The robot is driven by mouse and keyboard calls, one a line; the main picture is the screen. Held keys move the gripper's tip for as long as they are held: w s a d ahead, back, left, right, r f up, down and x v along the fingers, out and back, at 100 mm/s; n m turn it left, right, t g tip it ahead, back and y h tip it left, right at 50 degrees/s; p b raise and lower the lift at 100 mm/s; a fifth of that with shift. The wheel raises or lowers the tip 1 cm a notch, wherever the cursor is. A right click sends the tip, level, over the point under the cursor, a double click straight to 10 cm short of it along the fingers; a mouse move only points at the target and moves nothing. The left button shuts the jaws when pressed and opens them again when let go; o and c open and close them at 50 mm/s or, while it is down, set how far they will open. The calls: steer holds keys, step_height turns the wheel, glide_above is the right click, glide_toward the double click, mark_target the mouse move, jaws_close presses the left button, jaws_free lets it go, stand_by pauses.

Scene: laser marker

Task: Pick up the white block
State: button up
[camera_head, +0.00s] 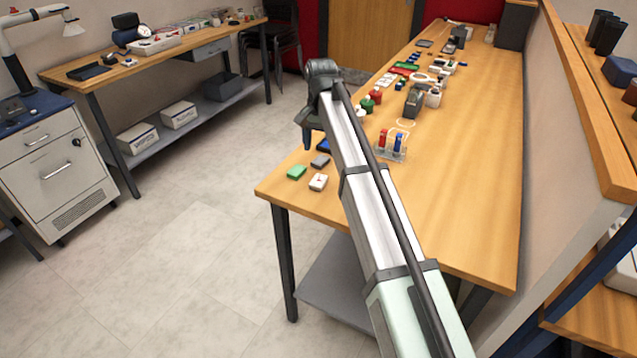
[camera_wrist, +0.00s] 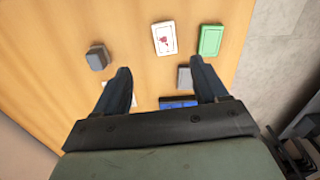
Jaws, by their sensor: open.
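The white block (camera_head: 318,182) lies flat near the front left corner of the wooden table, with a small dark mark on top. In the wrist view the white block (camera_wrist: 164,38) shows a red mark and lies beyond the fingertips, between their lines. My gripper (camera_wrist: 160,64) is open, with nothing between its fingers. In the head view my gripper (camera_head: 308,138) hangs above the table's left edge, farther back than the white block and apart from it.
A green block (camera_head: 296,172) lies left of the white one. A grey block (camera_head: 320,160) and a partly hidden blue block (camera_head: 323,145) lie behind it. A clear holder (camera_head: 391,150) with red and blue items stands to the right. The table's front right is clear.

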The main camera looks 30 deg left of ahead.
glide_above(318, 181)
steer(key=f, duration=0.6)
steer(key=shift+d+f, duration=0.25)
steer(key=shift+d, duration=0.15)
steer(key=shift+a+f, duration=0.2)
steer(key=shift+f, duration=1.2)
steer(key=shift+a+f, duration=0.2)
steer(key=shift+f, duration=1.15)
steer(key=c, duration=1.1)
steer(key=shift+c, duration=0.2)
steer(key=shift+r, duration=0.15)
